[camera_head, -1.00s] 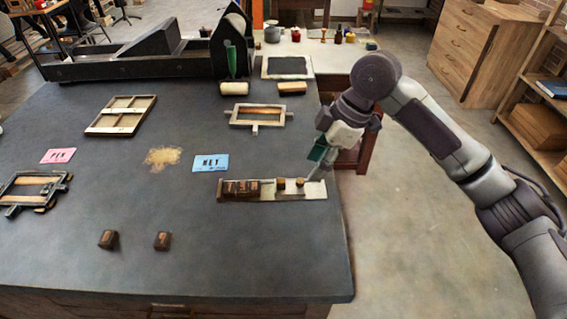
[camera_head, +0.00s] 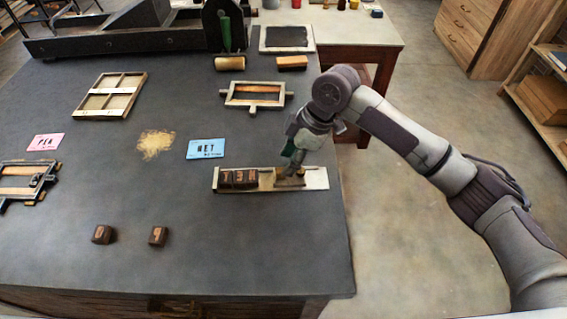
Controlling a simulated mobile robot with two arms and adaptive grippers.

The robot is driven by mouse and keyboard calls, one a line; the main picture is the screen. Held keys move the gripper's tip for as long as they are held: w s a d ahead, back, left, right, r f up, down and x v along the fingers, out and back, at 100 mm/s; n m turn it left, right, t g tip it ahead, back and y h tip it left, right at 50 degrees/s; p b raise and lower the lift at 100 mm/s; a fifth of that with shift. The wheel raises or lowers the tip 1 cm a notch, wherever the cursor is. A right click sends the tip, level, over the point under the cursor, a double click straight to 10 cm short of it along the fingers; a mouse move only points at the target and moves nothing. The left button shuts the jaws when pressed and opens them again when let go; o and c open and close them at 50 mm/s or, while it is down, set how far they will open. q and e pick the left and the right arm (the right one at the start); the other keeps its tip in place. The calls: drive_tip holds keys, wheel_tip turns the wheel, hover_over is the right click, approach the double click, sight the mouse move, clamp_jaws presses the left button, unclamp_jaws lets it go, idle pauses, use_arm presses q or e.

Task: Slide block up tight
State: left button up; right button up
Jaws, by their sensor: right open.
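A pale composing tray (camera_head: 320,180) lies near the right edge of the dark table. Dark letter blocks (camera_head: 238,179) sit side by side at its left end. A small tan block piece (camera_head: 267,179) is to their right, partly hidden by my gripper. My right gripper (camera_head: 289,172) points down into the right half of the tray, open. Its fingertips are small and dark, and whether they touch a block cannot be told. Two loose dark letter blocks, one (camera_head: 104,234) and another (camera_head: 158,236), lie at the front of the table. My left gripper is out of view.
A blue card (camera_head: 206,149) and a pink card (camera_head: 45,142) lie flat behind the tray. A small frame (camera_head: 256,83), a wooden divided case (camera_head: 110,110) and a tan powder patch (camera_head: 156,143) are further back.

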drive_tip(key=shift+x, duration=1.8)
clamp_jaws()
